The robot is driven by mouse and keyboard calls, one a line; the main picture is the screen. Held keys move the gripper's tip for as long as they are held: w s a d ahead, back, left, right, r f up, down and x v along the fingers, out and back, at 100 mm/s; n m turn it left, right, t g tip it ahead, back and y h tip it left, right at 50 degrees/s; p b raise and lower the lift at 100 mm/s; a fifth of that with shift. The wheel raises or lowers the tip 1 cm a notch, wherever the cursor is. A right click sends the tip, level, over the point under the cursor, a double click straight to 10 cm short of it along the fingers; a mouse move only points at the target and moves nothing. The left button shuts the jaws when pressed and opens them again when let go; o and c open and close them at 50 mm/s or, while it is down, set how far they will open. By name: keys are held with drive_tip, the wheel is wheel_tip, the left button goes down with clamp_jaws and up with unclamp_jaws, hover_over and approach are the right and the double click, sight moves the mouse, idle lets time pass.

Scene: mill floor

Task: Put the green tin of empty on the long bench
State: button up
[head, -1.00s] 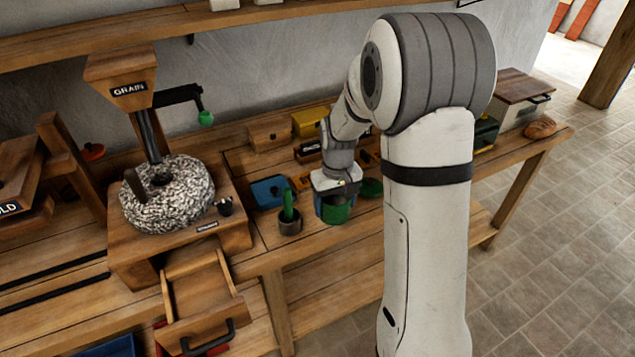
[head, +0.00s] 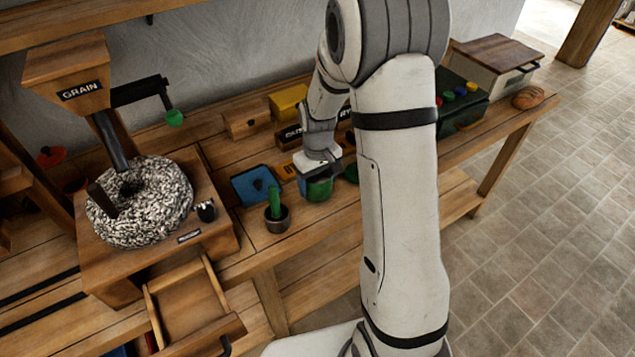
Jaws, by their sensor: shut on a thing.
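The green tin (head: 318,190) is at the front part of the long bench (head: 338,217), right of a small plant pot. My gripper (head: 318,176) is over the tin from above and shut on it. The fingertips are mostly hidden by the gripper body and the tin. I cannot tell whether the tin's base touches the bench top. Another green round thing (head: 351,173) shows just right of the tin, partly hidden by my arm.
A stone mill (head: 140,203) with an open drawer (head: 188,308) is further left.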

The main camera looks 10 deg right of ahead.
drive_tip(key=shift+f, duration=0.65)
drive_tip(key=shift+a, duration=0.1)
drive_tip(key=o, duration=0.7)
drive_tip(key=shift+f, duration=0.2)
drive_tip(key=o, duration=0.4)
drive_tip(key=shift+o, duration=0.2)
drive_tip(key=shift+r, duration=0.1)
wheel_tip(320, 180, up, 12)
drive_tip(key=s+r+m+t, duration=0.1)
drive_tip(key=s+r, duration=0.3)
drive_tip(key=s, duration=0.6)
drive_tip(key=s+r+m+t, duration=0.2)
drive_tip(key=s+r, duration=0.2)
drive_tip(key=s, duration=0.7)
drive_tip(key=shift+s+d+m+b, duration=0.15)
drive_tip(key=shift+d+m+b, duration=0.05)
drive_tip(key=shift+m+b, duration=0.2)
